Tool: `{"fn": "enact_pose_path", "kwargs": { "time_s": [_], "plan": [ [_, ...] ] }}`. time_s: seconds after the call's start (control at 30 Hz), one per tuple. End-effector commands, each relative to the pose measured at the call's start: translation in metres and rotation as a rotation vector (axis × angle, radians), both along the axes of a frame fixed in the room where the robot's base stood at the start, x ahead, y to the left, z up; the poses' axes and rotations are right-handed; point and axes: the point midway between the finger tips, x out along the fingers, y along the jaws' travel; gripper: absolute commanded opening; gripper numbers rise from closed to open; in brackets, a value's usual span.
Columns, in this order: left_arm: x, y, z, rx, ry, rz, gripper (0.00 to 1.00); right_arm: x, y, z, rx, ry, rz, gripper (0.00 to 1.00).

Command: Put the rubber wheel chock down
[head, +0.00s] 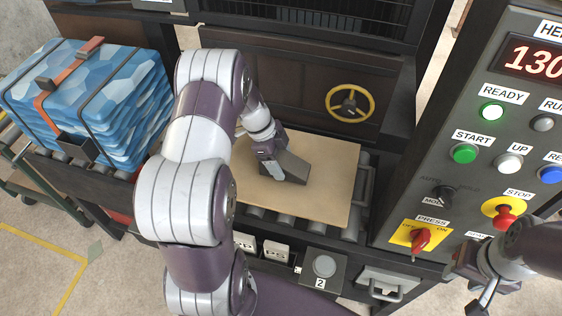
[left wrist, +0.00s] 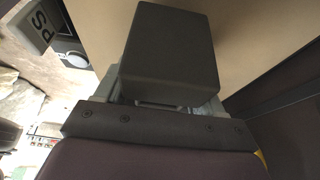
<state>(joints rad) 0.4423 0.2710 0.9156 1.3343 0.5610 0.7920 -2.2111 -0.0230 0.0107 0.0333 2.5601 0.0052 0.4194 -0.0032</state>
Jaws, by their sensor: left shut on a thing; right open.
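The rubber wheel chock (head: 289,166) is a dark grey wedge over the tan board (head: 325,190) on the rollers. My left gripper (head: 272,166) is shut on the chock. In the left wrist view the chock (left wrist: 170,50) fills the middle, its near end between the jaws of the gripper (left wrist: 165,100). The chock is at or just above the board; I cannot tell whether it touches. My right gripper (head: 478,285) is open and empty at the lower right, in front of the control panel. My left arm hides the board's left part.
A strapped stack of blue patterned sheets (head: 110,95) lies on rollers at the left. A yellow handwheel (head: 350,103) is on the machine behind the board. The control panel (head: 470,150) stands at the right with lit buttons. The board's right side is clear.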

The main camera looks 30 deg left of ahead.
Motion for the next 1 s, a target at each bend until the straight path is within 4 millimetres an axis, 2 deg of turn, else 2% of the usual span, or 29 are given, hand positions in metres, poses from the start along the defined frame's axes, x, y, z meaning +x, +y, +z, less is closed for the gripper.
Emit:
{"fn": "enact_pose_path", "kwargs": {
  "time_s": [0.1,0.4,0.43,0.5,0.77,0.87,1.0],
  "plan": [
    [0.001,0.0,-0.014,0.0,-0.001,0.0,0.21,0.0,0.0,0.002,0.0,0.0,0.0,0.43],
    [0.001,0.0,-0.018,0.002,-0.003,0.0,0.21,0.0,0.0,-0.004,0.0,0.0,0.0,0.43],
    [0.001,0.0,-0.018,0.001,-0.002,0.001,0.72,0.0,0.0,-0.003,0.0,0.0,0.0,0.43],
    [0.001,0.0,-0.016,0.001,-0.002,0.001,0.94,0.0,0.0,-0.002,0.0,0.0,0.0,0.43],
    [0.001,0.0,-0.016,0.001,-0.002,0.001,0.94,0.0,0.0,-0.002,0.0,0.0,0.0,0.43],
    [0.001,0.001,-0.01,0.002,-0.002,0.001,0.94,0.0,0.0,0.002,0.0,0.0,0.0,0.43],
    [-0.001,0.013,0.018,0.005,-0.006,0.002,0.94,0.0,0.0,-0.002,0.0,0.0,0.0,0.43]
  ]
}}
